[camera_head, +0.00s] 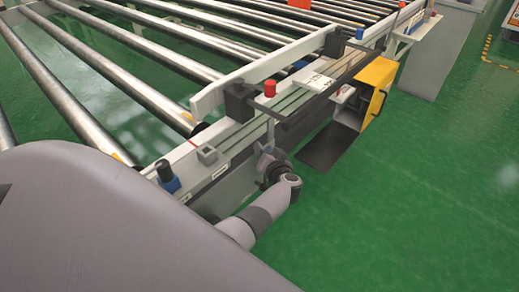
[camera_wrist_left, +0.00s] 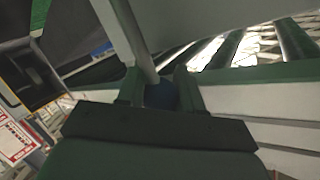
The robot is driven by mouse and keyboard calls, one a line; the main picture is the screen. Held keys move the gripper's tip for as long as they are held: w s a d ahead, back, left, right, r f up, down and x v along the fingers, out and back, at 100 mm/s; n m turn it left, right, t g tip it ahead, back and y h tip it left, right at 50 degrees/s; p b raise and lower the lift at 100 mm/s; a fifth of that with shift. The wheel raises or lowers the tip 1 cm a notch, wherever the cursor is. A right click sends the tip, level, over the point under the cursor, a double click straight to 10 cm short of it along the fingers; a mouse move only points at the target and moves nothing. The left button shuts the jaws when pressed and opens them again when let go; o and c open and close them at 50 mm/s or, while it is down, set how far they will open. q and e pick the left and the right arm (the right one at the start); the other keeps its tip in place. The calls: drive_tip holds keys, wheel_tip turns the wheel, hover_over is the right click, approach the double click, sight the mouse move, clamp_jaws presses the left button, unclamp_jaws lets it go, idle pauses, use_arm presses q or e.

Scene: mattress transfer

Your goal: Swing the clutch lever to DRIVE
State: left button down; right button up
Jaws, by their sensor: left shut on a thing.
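My left gripper (camera_head: 268,152) is beside the near side rail of the roller conveyor, in front of its face. In the left wrist view its two fingers (camera_wrist_left: 160,90) are closed around a dark blue round knob (camera_wrist_left: 160,95). A grey rod, which looks like the clutch lever (camera_wrist_left: 138,42), runs from the knob up and left. In the head view a short piece of the lever (camera_head: 270,128) shows above the gripper; the knob is hidden there. No DRIVE marking is readable. My right gripper is not in view.
The roller conveyor (camera_head: 196,98) fills the upper left. A yellow box (camera_head: 377,76) hangs right of the gripper, with a dark plate (camera_head: 327,146) below. Green floor is open at right.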

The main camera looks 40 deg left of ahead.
use_arm(q)
drive_tip(key=shift+w+f+m+g, duration=0.15)
drive_tip(key=shift+w+m+g, duration=0.15)
drive_tip(key=shift+w, duration=0.3)
drive_tip(key=shift+w+f+m+g, duration=0.15)
drive_tip(key=shift+w+m+g, duration=0.15)
drive_tip(key=shift+w, duration=0.3)
drive_tip(key=c, duration=0.8)
unclamp_jaws()
drive_tip(key=shift+o, duration=0.2)
drive_tip(key=shift+r, duration=0.1)
